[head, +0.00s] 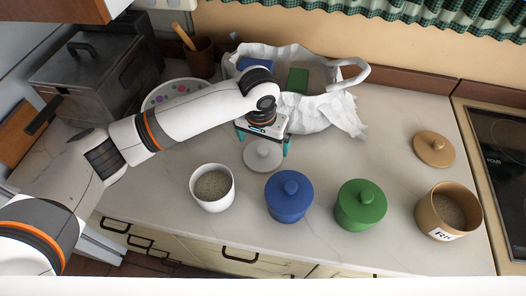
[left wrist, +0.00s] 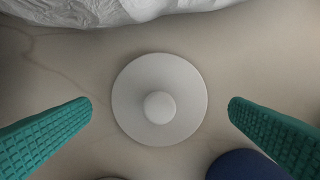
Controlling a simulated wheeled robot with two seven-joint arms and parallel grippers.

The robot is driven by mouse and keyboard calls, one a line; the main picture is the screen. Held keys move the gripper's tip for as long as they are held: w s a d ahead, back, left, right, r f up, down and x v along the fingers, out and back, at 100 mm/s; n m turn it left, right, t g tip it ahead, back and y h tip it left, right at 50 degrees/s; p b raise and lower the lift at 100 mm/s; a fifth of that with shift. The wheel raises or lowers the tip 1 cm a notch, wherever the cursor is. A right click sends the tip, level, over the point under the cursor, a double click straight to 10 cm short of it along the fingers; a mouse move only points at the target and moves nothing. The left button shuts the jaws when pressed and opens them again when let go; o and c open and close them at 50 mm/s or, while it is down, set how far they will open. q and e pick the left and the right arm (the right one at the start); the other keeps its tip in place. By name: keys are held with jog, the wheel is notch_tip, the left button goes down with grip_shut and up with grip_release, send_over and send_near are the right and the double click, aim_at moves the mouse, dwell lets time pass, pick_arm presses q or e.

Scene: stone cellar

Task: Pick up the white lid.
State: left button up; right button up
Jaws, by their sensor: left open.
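The white lid (head: 262,156) lies flat on the counter with its round knob up, behind the open white canister (head: 212,188). In the left wrist view the lid (left wrist: 160,99) is centred between the two teal fingers. My left gripper (head: 264,148) is open and points down above the lid. Its fingers (left wrist: 160,108) stand wide apart, one on each side of the lid, and do not touch it. My right gripper is not in view.
A blue lidded canister (head: 288,198) and a green one (head: 360,206) stand in front and right. A tan canister (head: 448,212) is open, its lid (head: 434,149) behind it. A white bag (head: 318,112) lies close behind the gripper. The counter right of it is clear.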

aim_at(263, 148)
pick_arm(q)
jog(key=shift+f, duration=1.9)
jog(key=c, duration=0.6)
jog(key=shift+r, duration=0.1)
